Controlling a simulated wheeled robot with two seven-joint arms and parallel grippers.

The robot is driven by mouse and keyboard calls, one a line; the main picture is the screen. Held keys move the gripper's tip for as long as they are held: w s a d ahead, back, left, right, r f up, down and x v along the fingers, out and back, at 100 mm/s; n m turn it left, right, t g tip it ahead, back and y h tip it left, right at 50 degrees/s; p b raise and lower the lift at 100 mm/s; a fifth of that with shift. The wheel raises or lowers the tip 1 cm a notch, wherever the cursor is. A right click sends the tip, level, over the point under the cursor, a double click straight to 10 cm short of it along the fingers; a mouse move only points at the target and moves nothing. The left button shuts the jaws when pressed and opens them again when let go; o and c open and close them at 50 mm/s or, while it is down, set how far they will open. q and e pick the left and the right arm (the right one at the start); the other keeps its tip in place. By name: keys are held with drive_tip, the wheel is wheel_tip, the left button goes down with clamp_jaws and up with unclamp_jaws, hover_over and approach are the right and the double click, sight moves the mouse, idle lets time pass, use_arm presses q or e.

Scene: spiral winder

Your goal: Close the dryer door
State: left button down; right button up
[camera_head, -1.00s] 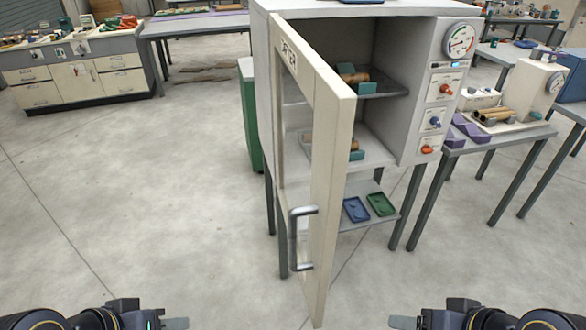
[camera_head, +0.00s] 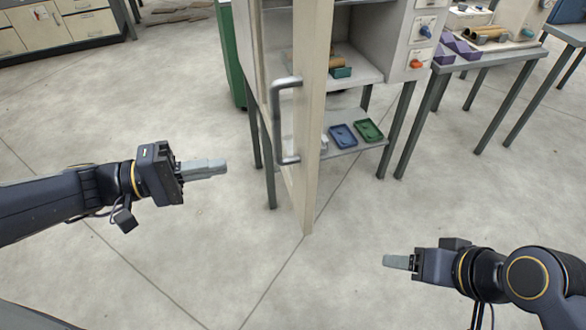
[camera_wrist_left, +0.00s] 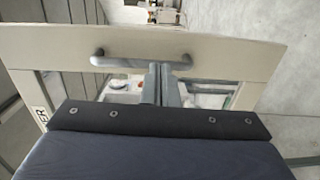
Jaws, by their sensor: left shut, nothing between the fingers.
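The dryer door (camera_head: 315,110) is a cream framed panel that stands wide open, swung out toward me. Its grey bar handle (camera_head: 277,120) is on the door's left face. The dryer body (camera_head: 395,55) is behind and right of it, with its shelves exposed. My left gripper (camera_head: 224,167) is shut and empty, left of the handle and apart from it in the head view. In the left wrist view the door (camera_wrist_left: 225,55) spans the picture, and the fingers (camera_wrist_left: 162,70) overlap the handle (camera_wrist_left: 125,62); contact cannot be told. My right gripper (camera_head: 386,261) is low at right, away from the door; its fingers look closed together.
A blue tray (camera_head: 343,136) and a green tray (camera_head: 370,130) lie on the lower shelf. A green bin (camera_head: 230,60) stands behind the door. A side table (camera_head: 500,57) with parts is at the right. The floor in front is clear.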

use_arm(q)
drive_tip(key=p, duration=0.3)
approach(305, 145)
drive_tip(key=x, duration=0.7)
drive_tip(key=shift+s, duration=0.1)
drive_tip(key=shift+t, duration=0.4)
